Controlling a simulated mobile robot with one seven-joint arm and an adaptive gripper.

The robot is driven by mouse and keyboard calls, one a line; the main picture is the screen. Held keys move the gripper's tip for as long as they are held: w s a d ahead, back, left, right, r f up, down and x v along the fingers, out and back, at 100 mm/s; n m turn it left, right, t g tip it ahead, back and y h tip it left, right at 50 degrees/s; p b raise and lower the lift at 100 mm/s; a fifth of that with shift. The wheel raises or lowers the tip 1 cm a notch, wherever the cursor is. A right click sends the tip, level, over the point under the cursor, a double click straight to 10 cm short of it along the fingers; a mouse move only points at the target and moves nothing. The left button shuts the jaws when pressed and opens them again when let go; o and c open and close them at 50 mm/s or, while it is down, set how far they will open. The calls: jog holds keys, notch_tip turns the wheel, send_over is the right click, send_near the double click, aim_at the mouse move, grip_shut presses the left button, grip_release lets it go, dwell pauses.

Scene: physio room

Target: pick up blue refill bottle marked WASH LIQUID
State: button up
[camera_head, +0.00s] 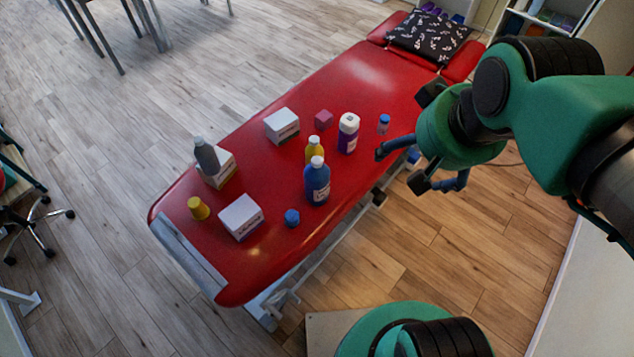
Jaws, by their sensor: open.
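A blue bottle with a white cap and a pale label (317,182) stands upright on the red treatment table (350,85), near its right edge. The label text is too small to read. My gripper (420,168) is open and empty, to the right of the blue bottle and apart from it, beside the table's right edge. Its fingers point left and down. Nothing blocks the view of the blue bottle's front.
Close behind the blue bottle stands a yellow bottle (314,151); a purple-and-white bottle (348,133) is further right. White boxes (241,217), a grey bottle (206,156), a yellow cup (198,208) and a blue cap-like item (292,217) stand left and in front. A patterned pillow (428,36) lies at the far end.

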jog(key=w+a+f+g, duration=0.2)
jog(key=w+a+f, duration=0.1)
jog(key=w, duration=0.7)
jog(key=g+p, duration=0.1)
jog(key=g, duration=0.2)
send_over(317, 160)
notch_tip(317, 160, down, 25)
jog(key=shift+d+f, duration=0.1)
jog(key=shift+w+f, duration=0.1)
jog(key=shift+f, duration=0.35)
jog(key=shift+f+b, duration=0.55)
jog(key=shift+f, duration=3.75)
